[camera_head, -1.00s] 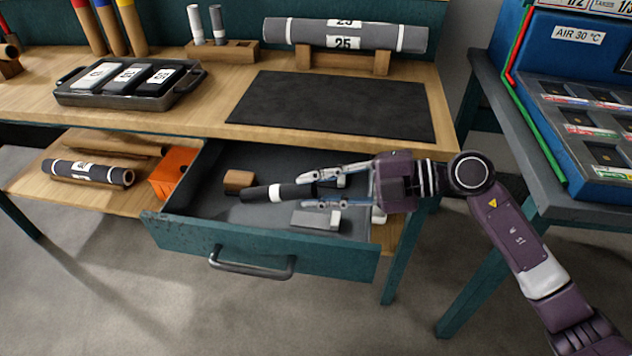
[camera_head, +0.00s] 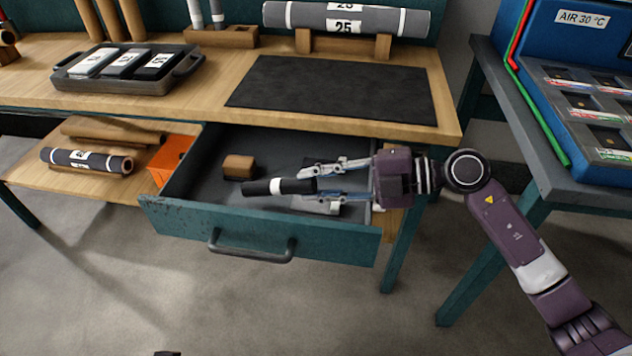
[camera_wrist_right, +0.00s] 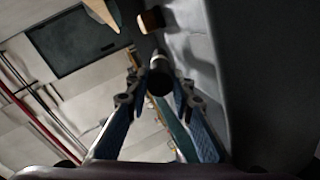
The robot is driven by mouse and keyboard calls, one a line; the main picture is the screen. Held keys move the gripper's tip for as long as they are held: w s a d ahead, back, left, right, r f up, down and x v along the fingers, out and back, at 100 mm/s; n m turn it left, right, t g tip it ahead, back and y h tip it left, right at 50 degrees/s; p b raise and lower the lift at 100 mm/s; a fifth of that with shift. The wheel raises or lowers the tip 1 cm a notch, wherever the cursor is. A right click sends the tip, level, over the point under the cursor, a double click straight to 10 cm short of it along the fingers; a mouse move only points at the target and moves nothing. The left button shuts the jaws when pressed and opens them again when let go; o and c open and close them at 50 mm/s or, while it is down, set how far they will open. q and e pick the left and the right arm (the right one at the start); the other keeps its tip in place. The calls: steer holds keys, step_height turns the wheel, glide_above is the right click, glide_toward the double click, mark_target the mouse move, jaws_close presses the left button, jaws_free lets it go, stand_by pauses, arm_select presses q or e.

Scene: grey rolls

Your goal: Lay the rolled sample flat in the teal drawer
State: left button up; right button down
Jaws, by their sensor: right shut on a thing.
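The rolled sample (camera_head: 262,188) is a short dark roll with a white band. It lies level, pointing left, over the inside of the open teal drawer (camera_head: 265,240). My right gripper (camera_head: 314,179) comes in from the right and is shut on the roll's right end. In the right wrist view the round end of the roll (camera_wrist_right: 160,82) sits between the two fingers. I cannot tell whether the roll touches the drawer floor. My left gripper is not in view.
A wooden block (camera_head: 238,167) lies in the drawer behind the roll, and a grey and white piece (camera_head: 318,206) is partly under my gripper. An orange box (camera_head: 168,160) stands left of the drawer. A black mat (camera_head: 335,98) lies on the bench above.

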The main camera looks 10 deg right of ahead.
steer(key=c, duration=1.6)
jaws_free()
steer(key=shift+s+f, duration=0.2)
steer(key=shift+f, duration=0.8)
steer(key=shift+d, duration=0.25)
steer(key=r+v, duration=0.2)
steer(key=v, duration=1)
steer(key=shift+w+a, duration=0.2)
steer(key=shift+a, duration=0.1)
steer(key=shift+r, duration=0.15)
